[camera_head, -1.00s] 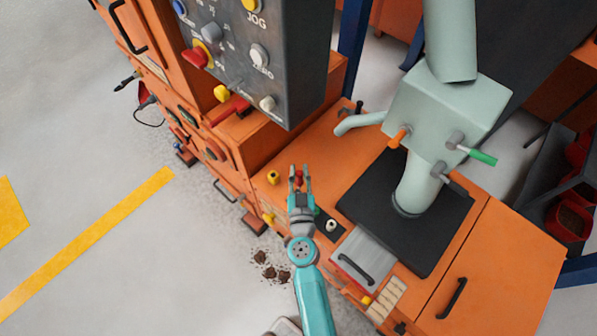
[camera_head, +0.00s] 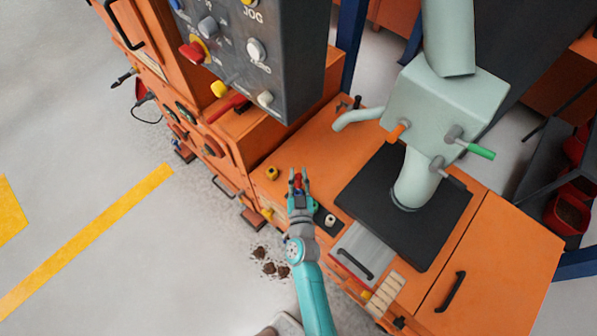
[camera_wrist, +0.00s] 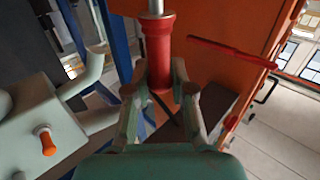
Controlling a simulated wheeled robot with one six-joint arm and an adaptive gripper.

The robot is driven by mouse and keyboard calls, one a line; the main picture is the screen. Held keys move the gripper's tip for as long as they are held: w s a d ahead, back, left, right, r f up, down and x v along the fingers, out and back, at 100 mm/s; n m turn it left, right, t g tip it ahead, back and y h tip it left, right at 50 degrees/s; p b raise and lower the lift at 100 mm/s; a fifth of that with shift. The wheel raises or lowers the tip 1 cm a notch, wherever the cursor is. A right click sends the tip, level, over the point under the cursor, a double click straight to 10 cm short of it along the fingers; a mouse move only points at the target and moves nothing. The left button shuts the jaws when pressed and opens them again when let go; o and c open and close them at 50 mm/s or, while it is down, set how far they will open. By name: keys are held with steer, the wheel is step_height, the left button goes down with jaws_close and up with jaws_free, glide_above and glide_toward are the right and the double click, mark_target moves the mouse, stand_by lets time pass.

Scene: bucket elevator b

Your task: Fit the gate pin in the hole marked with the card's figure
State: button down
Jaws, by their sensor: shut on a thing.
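The gate pin (camera_wrist: 158,45) has a red grip and a bare metal shaft. In the wrist view its shaft points to the top of the picture. My gripper (camera_wrist: 160,78) is shut on the red grip from both sides. In the head view my gripper (camera_head: 299,178) is over the orange bench top, with the red pin (camera_head: 298,183) between its fingers. I cannot make out a card, a figure or a marked hole in either view.
The orange bench (camera_head: 315,155) carries a black plate (camera_head: 355,190) under a pale green machine (camera_head: 440,110) with orange and green handles. A dark control panel (camera_head: 265,60) stands behind left. A yellow knob (camera_head: 272,173) and a white knob (camera_head: 330,220) flank my gripper.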

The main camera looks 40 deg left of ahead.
mark_target(298, 187)
steer(key=shift+f, duration=0.4)
steer(key=shift+f, duration=2.3)
stand_by(1.1)
steer(key=c, duration=0.9)
jaws_free()
steer(key=v, duration=1.2)
steer(key=shift+d, duration=0.1)
